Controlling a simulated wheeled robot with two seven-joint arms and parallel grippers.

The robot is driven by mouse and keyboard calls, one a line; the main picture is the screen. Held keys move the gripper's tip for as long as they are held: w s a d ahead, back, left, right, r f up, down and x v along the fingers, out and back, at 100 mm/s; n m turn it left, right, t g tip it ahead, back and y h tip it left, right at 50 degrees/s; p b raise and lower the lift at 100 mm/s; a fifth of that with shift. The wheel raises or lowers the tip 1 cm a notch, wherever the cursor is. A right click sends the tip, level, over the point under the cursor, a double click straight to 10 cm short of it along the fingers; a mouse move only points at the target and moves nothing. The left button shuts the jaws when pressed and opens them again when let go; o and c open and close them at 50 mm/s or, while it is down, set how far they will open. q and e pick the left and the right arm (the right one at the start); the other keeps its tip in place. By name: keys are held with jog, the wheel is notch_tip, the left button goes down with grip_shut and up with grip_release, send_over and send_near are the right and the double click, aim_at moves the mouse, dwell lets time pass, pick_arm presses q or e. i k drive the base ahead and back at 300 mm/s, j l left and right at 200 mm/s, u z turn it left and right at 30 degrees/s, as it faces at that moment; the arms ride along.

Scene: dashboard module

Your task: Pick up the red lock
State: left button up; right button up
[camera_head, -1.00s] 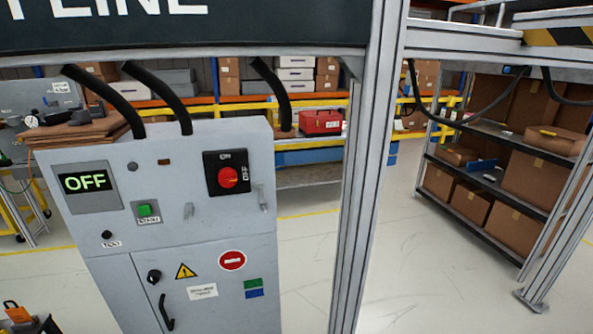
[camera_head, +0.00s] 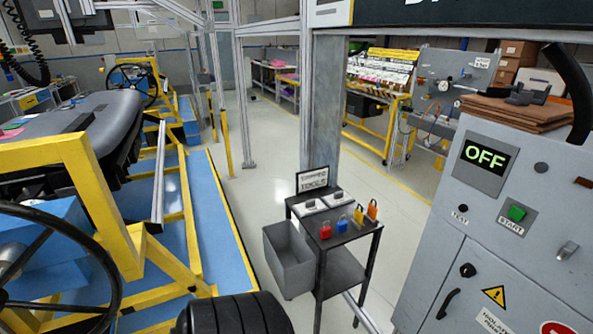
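The red lock (camera_head: 325,230) stands on the top of a small dark table (camera_head: 345,237) in the lower middle of the head view. It is the leftmost in a row of small padlocks. A blue lock (camera_head: 342,225) stands just right of it, then a yellow lock (camera_head: 359,214) and an orange lock (camera_head: 372,210). Nothing covers the red lock from this side. Neither of my grippers shows in the head view.
A grey open bin (camera_head: 290,262) is at the table's left side. A sign (camera_head: 312,179) stands at its back. A grey control cabinet (camera_head: 490,240) reading OFF is on the right. A yellow frame on a blue platform (camera_head: 212,220) is left. Clear floor lies behind the table.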

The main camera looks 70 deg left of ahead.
aim_at(325, 232)
jog(key=u, duration=1.9)
